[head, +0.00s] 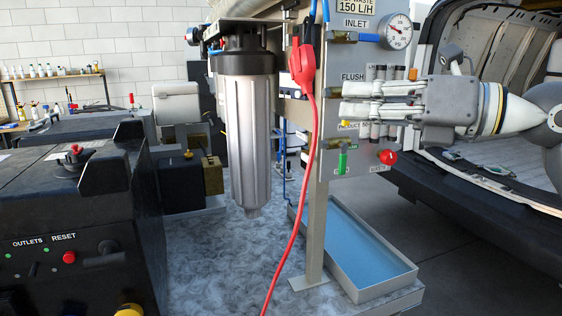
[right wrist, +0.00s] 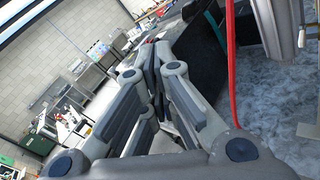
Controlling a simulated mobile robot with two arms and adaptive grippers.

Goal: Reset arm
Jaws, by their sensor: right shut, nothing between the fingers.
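My right gripper (head: 345,100) comes in from the right in the head view, its fingers pointing left in front of the panel with the gauge. It is shut and empty. In the right wrist view the closed fingers (right wrist: 154,58) meet at the upper middle with nothing between them. The gripper covers part of the panel's middle, including some of its labels and fittings. I cannot tell the exact gap between fingers and panel. My left gripper is not in view.
A clear grey filter housing (head: 245,125) hangs left of the gripper. A red cable (head: 307,160) runs down from a red clamp (head: 303,65) beside a metal post (head: 318,200). A blue-bottomed tray (head: 365,250) lies below. A dark console (head: 75,220) stands at left, an open vehicle (head: 500,150) at right.

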